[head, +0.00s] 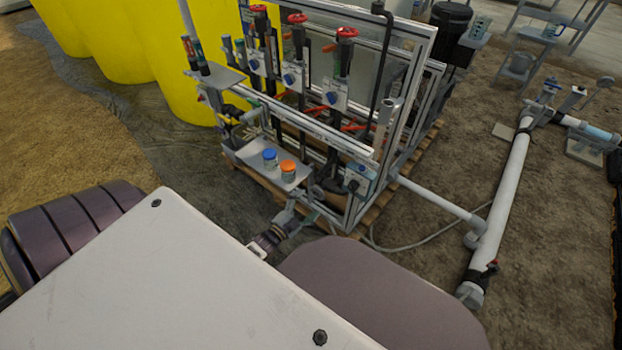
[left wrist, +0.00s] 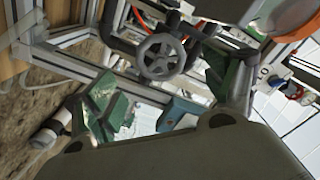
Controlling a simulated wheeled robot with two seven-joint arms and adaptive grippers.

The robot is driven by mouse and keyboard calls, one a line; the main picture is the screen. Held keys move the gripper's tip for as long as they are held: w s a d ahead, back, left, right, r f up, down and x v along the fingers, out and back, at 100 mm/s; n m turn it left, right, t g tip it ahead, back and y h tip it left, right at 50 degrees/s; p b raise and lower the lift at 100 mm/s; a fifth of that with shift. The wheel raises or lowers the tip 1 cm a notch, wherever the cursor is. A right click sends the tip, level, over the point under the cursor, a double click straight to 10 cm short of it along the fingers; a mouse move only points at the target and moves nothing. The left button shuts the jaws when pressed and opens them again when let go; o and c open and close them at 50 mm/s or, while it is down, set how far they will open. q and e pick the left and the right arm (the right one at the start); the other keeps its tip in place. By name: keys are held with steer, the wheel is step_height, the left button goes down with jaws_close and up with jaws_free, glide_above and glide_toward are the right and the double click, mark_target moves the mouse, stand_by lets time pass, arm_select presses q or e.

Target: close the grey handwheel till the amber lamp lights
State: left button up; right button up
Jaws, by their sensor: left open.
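The grey handwheel (left wrist: 161,56) shows in the left wrist view at the upper middle, a spoked round wheel on dark pipework. My left gripper (left wrist: 168,92) is open, with one green-padded finger low on the left and the other on the right. The wheel appears beyond the fingertips and between them, and nothing is held. In the head view my left gripper (head: 300,214) is at the low front of the skid, below the tray; I cannot make out the grey wheel there. I cannot make out the amber lamp in either view. My right gripper is not in view.
The metal-framed skid (head: 374,200) carries several red handwheels on top. A tray (head: 244,152) with a blue-lidded jar (head: 270,157) and an orange-lidded jar (head: 288,170) stands just above my left gripper. Yellow tanks (head: 175,65) stand behind. A white pipe (head: 500,195) runs along the right.

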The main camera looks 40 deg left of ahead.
arm_select(q)
steer(key=shift+s+a, duration=0.2)
steer(key=shift+s, duration=2.35)
stand_by(0.7)
